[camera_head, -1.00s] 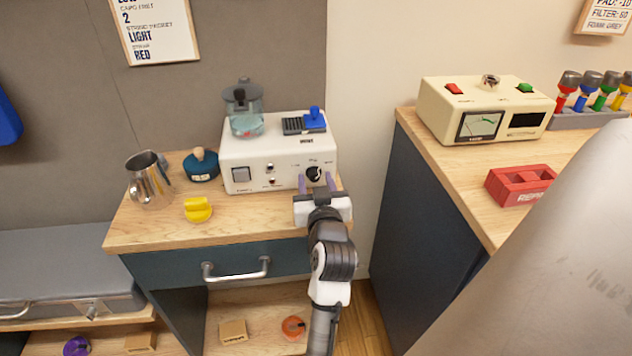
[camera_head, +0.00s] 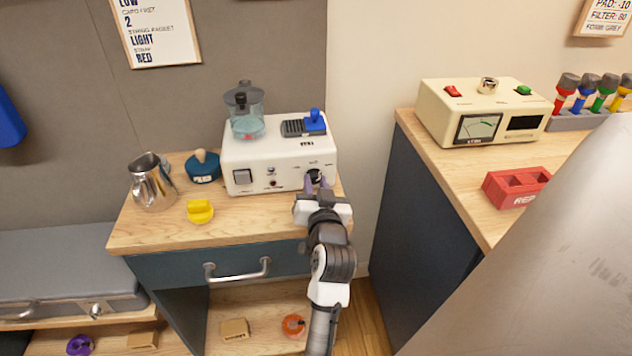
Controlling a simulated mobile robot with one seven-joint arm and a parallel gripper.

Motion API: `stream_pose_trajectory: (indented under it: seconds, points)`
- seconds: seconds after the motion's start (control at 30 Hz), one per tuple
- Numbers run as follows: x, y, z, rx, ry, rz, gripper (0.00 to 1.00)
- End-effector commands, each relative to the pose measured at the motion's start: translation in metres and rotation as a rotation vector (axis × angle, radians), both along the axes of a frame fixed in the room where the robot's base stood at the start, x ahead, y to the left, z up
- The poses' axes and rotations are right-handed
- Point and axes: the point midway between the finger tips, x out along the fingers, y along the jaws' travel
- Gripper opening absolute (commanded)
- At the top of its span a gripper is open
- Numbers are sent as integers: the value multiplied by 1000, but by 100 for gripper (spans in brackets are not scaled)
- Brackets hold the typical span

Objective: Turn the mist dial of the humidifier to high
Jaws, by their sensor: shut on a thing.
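The humidifier (camera_head: 255,158) is a white box on the wooden cabinet top, with a clear water tank (camera_head: 246,112) and a blue knob (camera_head: 315,121) on its top. The black mist dial (camera_head: 315,176) is at the right end of its front face.
On the same top stand a metal pitcher (camera_head: 152,183), a teal round container (camera_head: 203,167) and a yellow object (camera_head: 200,211). A drawer handle (camera_head: 237,270) juts out below my gripper's level.

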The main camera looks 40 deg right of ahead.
Motion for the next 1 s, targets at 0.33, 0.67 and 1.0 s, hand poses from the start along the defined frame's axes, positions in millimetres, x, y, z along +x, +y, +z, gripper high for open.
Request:
stream_pose_trajectory:
  seconds: [0.33,0.67,1.0]
  points:
    - [0,0,0,0,-1,0,38]
    - [-1,0,-1,-1,-1,0,44]
    - [-46,28,-4,-1,-1,-2,44]
